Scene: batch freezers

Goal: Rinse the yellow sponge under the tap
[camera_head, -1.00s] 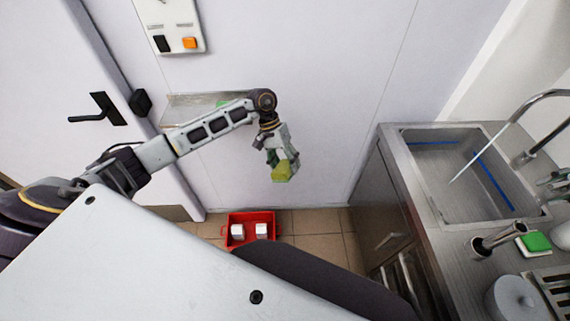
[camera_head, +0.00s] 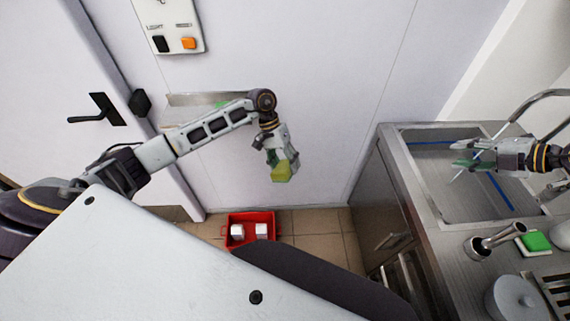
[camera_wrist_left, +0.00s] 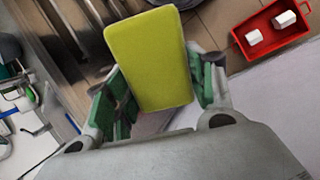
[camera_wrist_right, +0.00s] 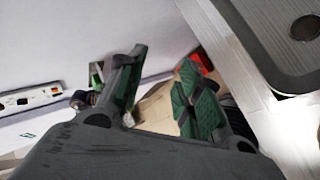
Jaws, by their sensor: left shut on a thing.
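The yellow sponge (camera_head: 284,172) is held between the fingers of my left gripper (camera_head: 279,158), in the air left of the sink (camera_head: 408,180). In the left wrist view the sponge (camera_wrist_left: 150,62) sits upright between the green pads. The tap (camera_head: 528,104) arches over the sink's right side. A thin pale streak, apparently running water, slants down from its spout into the basin, partly hidden by my right gripper (camera_head: 465,157). That gripper is over the basin, pointing left. Its fingers stand apart and empty in the right wrist view (camera_wrist_right: 160,88).
A red crate (camera_head: 250,216) with white blocks stands on the floor below my left gripper. A green sponge (camera_head: 537,241), a lidded pot (camera_head: 511,298) and a metal fitting (camera_head: 490,242) occupy the counter near the sink. A wall shelf (camera_head: 190,99) is behind my left arm.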

